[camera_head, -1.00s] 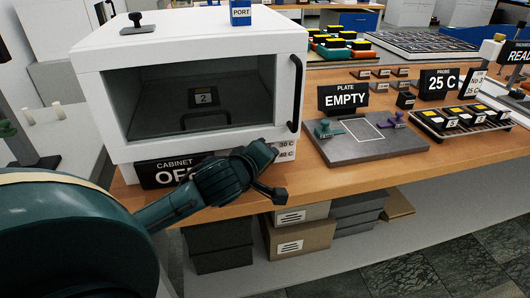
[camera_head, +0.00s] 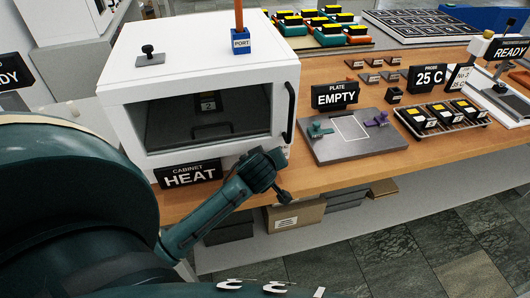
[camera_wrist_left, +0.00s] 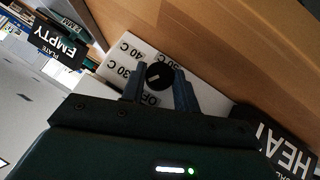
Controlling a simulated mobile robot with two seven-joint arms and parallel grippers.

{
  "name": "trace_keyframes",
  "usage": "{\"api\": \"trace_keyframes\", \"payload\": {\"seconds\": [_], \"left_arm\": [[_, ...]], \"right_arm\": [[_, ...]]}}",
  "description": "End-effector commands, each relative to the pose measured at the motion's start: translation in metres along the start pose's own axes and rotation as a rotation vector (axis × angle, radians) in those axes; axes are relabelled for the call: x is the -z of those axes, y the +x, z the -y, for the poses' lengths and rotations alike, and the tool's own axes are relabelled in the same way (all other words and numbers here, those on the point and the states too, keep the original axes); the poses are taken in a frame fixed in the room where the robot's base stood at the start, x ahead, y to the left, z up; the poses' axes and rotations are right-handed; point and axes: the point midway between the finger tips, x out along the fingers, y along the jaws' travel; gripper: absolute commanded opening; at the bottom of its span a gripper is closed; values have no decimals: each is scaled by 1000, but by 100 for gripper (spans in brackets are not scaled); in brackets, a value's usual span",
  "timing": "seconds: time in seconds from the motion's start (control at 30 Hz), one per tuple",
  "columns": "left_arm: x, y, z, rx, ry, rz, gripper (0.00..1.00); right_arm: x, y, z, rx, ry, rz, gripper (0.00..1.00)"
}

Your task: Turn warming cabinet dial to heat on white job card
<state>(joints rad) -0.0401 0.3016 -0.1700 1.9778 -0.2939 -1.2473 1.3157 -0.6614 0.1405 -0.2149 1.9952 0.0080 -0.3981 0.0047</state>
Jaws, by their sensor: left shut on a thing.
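The white warming cabinet (camera_head: 215,98) stands on the wooden bench, and its sign (camera_head: 190,174) reads HEAT. In the left wrist view its black round dial (camera_wrist_left: 159,76) sits on a white plate (camera_wrist_left: 112,62) marked OFF, 30 C, 40 C and 50 C. My left gripper (camera_wrist_left: 158,84) has one finger on each side of the dial and is shut on it. The dial's pointer setting is hard to read. In the head view my left gripper (camera_head: 281,180) is at the cabinet's lower right front, hiding the dial. A white card (camera_head: 460,77) stands beside the probe sign, its print partly legible.
Right of the cabinet is a grey plate (camera_head: 365,147) with green and purple clamps and an EMPTY sign (camera_head: 335,95). A rack (camera_head: 441,122) with several blocks and a 25 C sign (camera_head: 430,77) stand further right. Boxes sit below the bench.

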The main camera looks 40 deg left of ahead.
Motion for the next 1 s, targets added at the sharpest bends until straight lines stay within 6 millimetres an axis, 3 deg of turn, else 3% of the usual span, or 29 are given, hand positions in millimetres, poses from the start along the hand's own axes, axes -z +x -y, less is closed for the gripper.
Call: {"api": "trace_keyframes", "payload": {"seconds": [0.53,0.57,0.63,1.0], "left_arm": [[-1,1,1,24,21,2,8],[-1,1,1,24,21,2,32],[-1,1,1,23,21,2,38],[-1,-7,-1,19,19,1,39]], "right_arm": [[-2,-2,-1,-5,1,13,35],[-2,-2,-1,-5,1,13,35],[-1,-2,-1,-5,1,13,35],[-1,-2,-2,-5,1,12,35]]}}
